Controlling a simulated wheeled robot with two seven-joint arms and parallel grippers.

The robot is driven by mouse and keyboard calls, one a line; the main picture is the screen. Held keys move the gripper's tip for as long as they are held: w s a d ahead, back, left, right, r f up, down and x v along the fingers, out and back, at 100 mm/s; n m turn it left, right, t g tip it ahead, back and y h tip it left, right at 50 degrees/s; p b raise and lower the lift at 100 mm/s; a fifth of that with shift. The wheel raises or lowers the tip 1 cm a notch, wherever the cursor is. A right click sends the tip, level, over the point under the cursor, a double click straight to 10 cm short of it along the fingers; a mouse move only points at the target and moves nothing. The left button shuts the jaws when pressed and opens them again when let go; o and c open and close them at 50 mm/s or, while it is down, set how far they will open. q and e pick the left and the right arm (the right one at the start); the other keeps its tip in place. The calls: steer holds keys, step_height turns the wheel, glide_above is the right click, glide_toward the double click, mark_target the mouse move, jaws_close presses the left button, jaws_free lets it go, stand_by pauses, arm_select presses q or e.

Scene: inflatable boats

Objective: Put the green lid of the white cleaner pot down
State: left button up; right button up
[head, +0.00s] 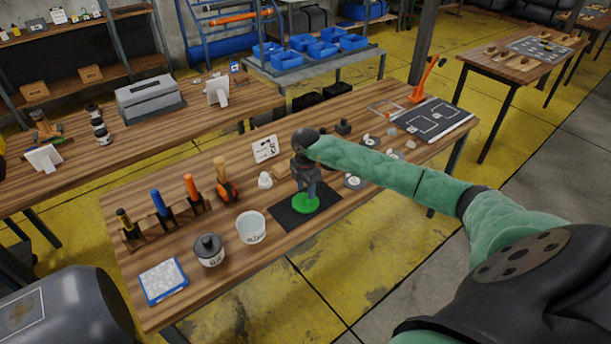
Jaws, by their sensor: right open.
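The green lid (306,203) appears to lie flat on the black mat (287,216) on the wooden workbench. My right gripper (306,191) points down right above the lid, its jaws open. Whether the fingertips touch the lid is too small to tell. The white cleaner pot (251,229) stands uncovered on the bench, left of the mat. My left gripper is not in view.
Upright tools in a rack (167,221) and a white card (265,149) stand behind. Small parts and a dark panel (433,119) lie to the right.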

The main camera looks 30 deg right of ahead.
mark_target(305, 197)
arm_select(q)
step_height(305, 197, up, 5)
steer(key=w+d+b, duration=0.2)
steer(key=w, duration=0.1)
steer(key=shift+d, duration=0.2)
arm_select(e)
step_height(305, 197, up, 8)
steer(key=shift+r, duration=0.2)
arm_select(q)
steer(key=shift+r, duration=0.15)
